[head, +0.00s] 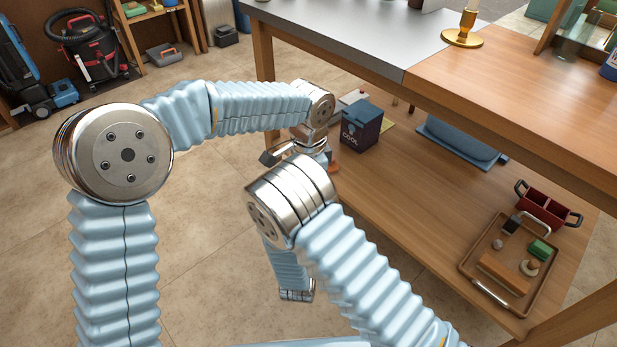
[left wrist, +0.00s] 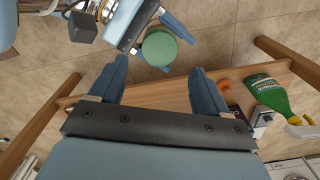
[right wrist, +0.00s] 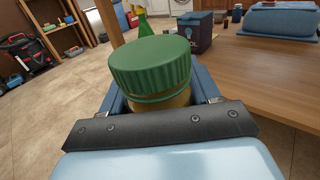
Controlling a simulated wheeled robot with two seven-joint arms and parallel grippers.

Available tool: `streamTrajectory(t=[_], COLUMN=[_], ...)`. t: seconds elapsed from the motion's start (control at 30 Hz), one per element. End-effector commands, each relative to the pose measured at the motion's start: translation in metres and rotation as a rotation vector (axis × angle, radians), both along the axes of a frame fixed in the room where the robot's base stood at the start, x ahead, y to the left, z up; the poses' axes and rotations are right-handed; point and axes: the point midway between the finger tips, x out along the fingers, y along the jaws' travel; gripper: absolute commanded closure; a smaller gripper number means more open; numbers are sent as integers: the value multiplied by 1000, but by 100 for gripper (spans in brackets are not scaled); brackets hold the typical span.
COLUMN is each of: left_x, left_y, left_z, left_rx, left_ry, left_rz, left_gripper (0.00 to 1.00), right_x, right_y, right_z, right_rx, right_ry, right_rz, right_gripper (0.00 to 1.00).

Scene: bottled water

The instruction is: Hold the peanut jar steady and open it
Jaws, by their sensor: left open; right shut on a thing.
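The peanut jar (right wrist: 155,103) has a wide ribbed green lid (right wrist: 150,68) and a yellowish-brown body, mostly hidden below the lid. My right gripper (right wrist: 157,88) is shut on the jar's body, with a finger at each side below the lid. In the left wrist view the round green lid (left wrist: 159,48) faces my left gripper (left wrist: 158,66). That gripper is open, and the lid lies just beyond and between its fingertips. The lid appears seated on the jar. In the head view my arms hide the jar.
A wooden lower shelf (head: 420,225) lies to the right, with a dark "COOL" box (head: 361,125), a brown tray (head: 470,262) and a red caddy (head: 545,205). A green bottle (left wrist: 268,97) and an orange item (left wrist: 223,85) are near the shelf. The tabletop (head: 520,85) is above.

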Motion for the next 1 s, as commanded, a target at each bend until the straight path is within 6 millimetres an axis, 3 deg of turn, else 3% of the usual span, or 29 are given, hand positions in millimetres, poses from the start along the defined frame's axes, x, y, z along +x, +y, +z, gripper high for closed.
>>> streamTrajectory(t=[0.33, 0.73, 1.0], left_x=[0, 0, 0], left_y=[0, 0, 0], left_z=[-55, -65, -65], left_rx=[1, 1, 1], left_ry=[2, 1, 1], left_rz=[4, 5, 5], left_gripper=[24, 24, 65], right_x=[0, 0, 0], right_y=[0, 0, 0], right_z=[0, 0, 0], right_rx=[0, 0, 0], right_ry=[-1, -1, -1], right_rz=[0, 0, 0], right_gripper=[100, 100, 100])
